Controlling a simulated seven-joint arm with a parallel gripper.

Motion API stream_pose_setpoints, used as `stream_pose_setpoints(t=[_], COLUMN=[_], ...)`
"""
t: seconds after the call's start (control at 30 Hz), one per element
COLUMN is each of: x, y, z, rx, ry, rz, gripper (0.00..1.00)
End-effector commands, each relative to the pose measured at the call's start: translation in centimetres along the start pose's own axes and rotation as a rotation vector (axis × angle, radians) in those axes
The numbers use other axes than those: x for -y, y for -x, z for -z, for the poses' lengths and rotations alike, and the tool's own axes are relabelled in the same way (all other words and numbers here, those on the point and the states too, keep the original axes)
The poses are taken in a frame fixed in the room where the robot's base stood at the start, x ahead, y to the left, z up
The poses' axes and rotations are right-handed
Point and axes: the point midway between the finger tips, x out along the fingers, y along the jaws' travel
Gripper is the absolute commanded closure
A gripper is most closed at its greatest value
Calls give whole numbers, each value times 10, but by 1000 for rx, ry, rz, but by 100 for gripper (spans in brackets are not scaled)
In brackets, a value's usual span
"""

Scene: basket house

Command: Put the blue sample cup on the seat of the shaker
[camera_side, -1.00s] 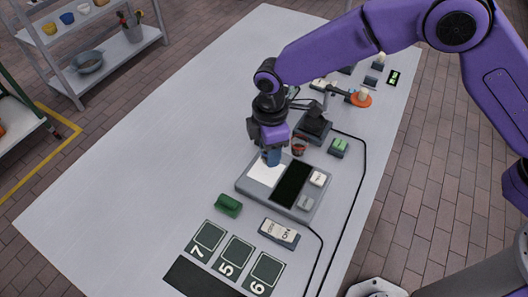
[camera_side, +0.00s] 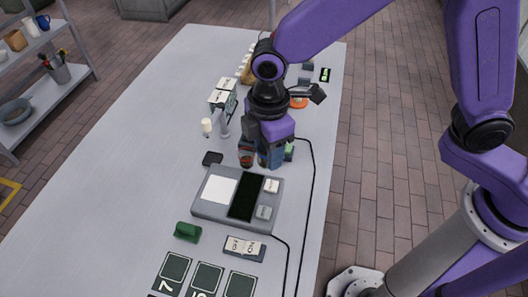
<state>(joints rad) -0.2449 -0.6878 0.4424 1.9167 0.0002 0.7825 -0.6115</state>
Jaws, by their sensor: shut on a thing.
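The blue sample cup (camera_side: 271,158) is held low in my gripper (camera_side: 269,148), just behind the grey device with a white pad (camera_side: 221,190) and dark display. The gripper is shut on the cup and hides its upper part. A dark cup with a reddish band (camera_side: 246,156) stands immediately left of the blue cup; I cannot tell whether they touch. I cannot identify the shaker or its seat with certainty. An orange disc (camera_side: 298,103) shows behind the gripper, partly hidden by my arm.
A small black block (camera_side: 213,158) and a white-topped post (camera_side: 206,127) stand to the left. A green block (camera_side: 187,231), a rocker switch (camera_side: 244,247) and numbered cards (camera_side: 173,268) lie in front. A black cable runs down the right. The table's left side is clear.

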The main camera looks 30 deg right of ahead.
Motion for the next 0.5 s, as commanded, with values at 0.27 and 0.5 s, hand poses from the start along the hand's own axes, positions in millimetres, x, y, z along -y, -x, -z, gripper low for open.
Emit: stream_pose_setpoints(t=[0.27, 0.5], x=[-99, -164], y=[-22, -40], z=[-21, -55], rx=[1, 0], ry=[-258, -435], rz=[1, 1], gripper=[83, 83])
